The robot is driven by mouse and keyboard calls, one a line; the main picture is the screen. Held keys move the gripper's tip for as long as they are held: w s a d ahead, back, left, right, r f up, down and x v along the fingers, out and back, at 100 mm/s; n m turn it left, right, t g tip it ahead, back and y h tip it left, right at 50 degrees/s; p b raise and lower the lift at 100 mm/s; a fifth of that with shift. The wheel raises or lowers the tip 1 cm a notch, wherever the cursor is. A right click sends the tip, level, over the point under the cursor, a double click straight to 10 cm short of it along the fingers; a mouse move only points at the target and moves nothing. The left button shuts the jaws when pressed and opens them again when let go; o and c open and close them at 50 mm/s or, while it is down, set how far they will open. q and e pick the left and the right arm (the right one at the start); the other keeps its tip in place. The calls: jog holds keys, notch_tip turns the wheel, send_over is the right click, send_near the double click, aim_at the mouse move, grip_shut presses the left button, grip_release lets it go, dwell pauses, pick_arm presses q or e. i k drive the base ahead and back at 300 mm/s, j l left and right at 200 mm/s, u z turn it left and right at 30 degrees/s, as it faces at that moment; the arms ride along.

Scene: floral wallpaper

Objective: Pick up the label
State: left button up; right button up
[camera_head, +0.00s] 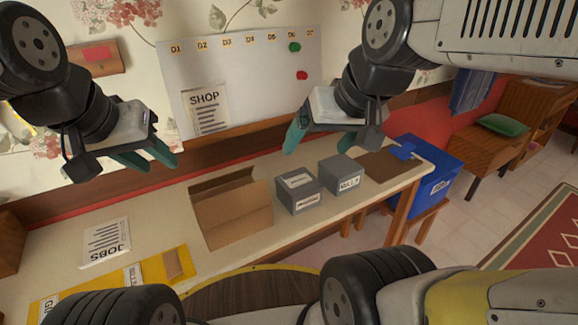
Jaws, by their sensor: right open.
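Several white labels show, and I cannot tell which one the task means. One label (348,184) is on the front of the right grey box (342,167). Two more are on the left grey box (293,177), one on its top (297,181) and one on its front (306,199). Small white labels (133,274) also lie on the yellow mat (181,249) at the lower left. My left gripper (158,167) is above the table's left part, its teal fingers apart and empty. My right gripper (293,138) is open above the left grey box; one finger is mostly hidden.
An open cardboard box (232,211) stands beside the grey boxes. A "JOBS" sheet (106,241) lies on the table. A whiteboard (235,75) with a "SHOP" sheet (206,108) and magnets hangs behind. A blue bin (440,180) stands past the table's right end.

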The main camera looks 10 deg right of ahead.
aim_at(132, 273)
jog(key=u, duration=0.4)
jog(key=k+j+u, duration=0.1)
jog(key=u, duration=0.3)
jog(key=k+j+u, duration=0.1)
jog(key=u, duration=0.25)
jog(key=z, duration=2)
jog(key=u, duration=2)
jog(key=k+u, duration=0.1)
jog(key=k+l, duration=0.05)
